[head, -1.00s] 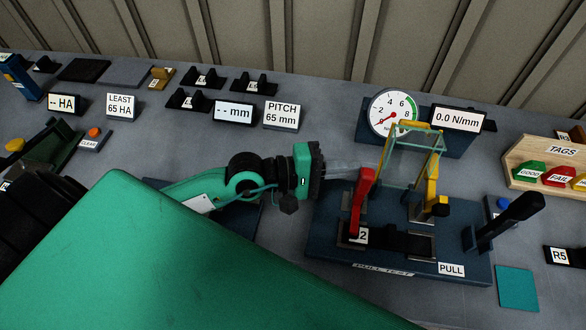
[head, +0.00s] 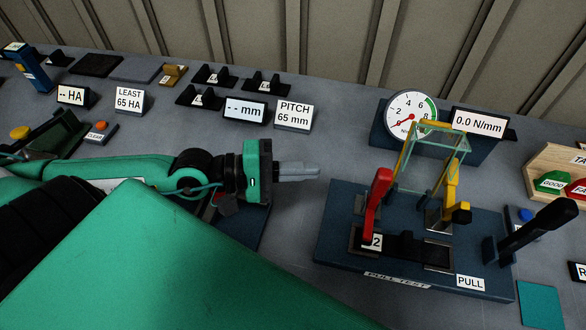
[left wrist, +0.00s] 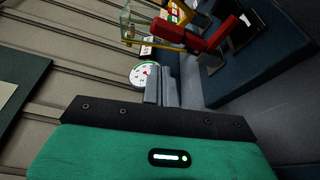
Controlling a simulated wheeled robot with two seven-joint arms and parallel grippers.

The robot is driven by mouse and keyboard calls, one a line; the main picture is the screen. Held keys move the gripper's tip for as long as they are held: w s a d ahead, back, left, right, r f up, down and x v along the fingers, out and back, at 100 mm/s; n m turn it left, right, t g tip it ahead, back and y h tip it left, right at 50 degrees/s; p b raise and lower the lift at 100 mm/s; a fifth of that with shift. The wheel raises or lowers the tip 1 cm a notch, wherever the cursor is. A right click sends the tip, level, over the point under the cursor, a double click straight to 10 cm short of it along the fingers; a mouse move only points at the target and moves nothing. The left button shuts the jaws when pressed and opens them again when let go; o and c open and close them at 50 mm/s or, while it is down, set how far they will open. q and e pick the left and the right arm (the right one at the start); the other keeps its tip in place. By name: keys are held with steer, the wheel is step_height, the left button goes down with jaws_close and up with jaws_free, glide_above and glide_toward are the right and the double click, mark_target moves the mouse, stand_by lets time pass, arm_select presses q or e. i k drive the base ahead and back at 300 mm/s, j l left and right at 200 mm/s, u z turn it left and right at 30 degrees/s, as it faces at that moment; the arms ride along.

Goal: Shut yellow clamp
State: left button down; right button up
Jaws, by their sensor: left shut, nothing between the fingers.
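The yellow clamp (head: 450,183) is on the right side of the blue pull-test base (head: 340,255). Its lever stands up, partly behind the clear guard, with a black and yellow end (head: 459,213) low in front. The red clamp (head: 377,198) stands upright to its left, over a black strip (head: 405,247). My left gripper (head: 318,172) is shut and empty, left of the red clamp and apart from both. In the left wrist view, the closed fingers (left wrist: 160,70) lie near the red lever (left wrist: 195,38). My right gripper is not in view.
A clear guard with yellow posts (head: 432,140) rises behind the clamps. A dial gauge (head: 409,115) and a 0.0 N/mm display (head: 478,123) stand behind it. A black handle (head: 545,225) stands at the right. The bench between my gripper and the base is clear.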

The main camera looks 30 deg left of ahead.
mark_target(459, 214)
steer(key=k, duration=1.5)
